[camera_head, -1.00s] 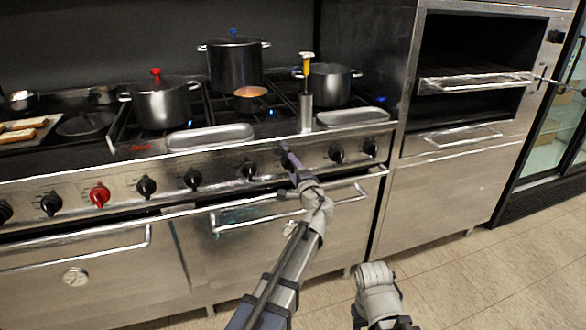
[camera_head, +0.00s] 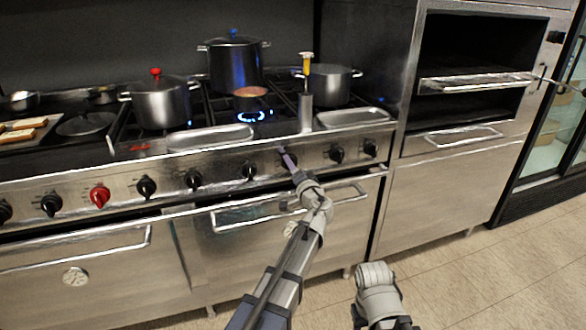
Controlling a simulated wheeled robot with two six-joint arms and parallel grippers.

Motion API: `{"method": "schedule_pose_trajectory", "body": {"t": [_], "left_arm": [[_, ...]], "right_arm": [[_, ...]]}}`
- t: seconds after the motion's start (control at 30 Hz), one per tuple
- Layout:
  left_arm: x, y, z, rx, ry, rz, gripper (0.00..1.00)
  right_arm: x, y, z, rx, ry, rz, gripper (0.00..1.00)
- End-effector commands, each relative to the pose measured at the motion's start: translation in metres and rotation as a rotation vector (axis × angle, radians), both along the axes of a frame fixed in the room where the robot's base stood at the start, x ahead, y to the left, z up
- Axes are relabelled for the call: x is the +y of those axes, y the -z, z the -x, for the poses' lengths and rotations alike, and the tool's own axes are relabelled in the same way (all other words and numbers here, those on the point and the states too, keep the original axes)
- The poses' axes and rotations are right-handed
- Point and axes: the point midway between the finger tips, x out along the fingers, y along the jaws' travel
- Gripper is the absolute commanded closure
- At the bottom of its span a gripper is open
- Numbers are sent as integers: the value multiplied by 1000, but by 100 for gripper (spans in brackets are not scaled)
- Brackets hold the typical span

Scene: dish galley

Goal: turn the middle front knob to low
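The stove's front panel carries a row of black knobs and one red knob (camera_head: 99,196). My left gripper (camera_head: 287,158) is at a black knob (camera_head: 282,154) right of the panel's middle, its fingers closed around it and hiding most of it. The knob's pointer cannot be read. A blue flame (camera_head: 255,116) burns broadly on the burner under a small copper-coloured pan (camera_head: 249,93). My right arm shows at the bottom, right of centre, away from the stove; its fingers are not visible.
Neighbouring knobs stand left (camera_head: 248,171) and right (camera_head: 336,154) of my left gripper. The oven door handle (camera_head: 250,216) runs just below. Pots (camera_head: 160,104) stand on the grates. A yellow-topped tool (camera_head: 306,66) stands in a metal holder at the front edge.

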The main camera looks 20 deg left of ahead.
Motion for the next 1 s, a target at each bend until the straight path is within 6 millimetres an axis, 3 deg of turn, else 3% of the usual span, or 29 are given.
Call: {"method": "schedule_pose_trajectory", "body": {"t": [0.7,0.73,1.0], "left_arm": [[-1,0,0,-44,1,67,91],[-1,0,0,-44,1,67,33],[0,0,0,-44,1,66,6]], "right_arm": [[0,0,0,0,0,0,46],[0,0,0,0,0,0,46],[0,0,0,0,0,0,46]]}}
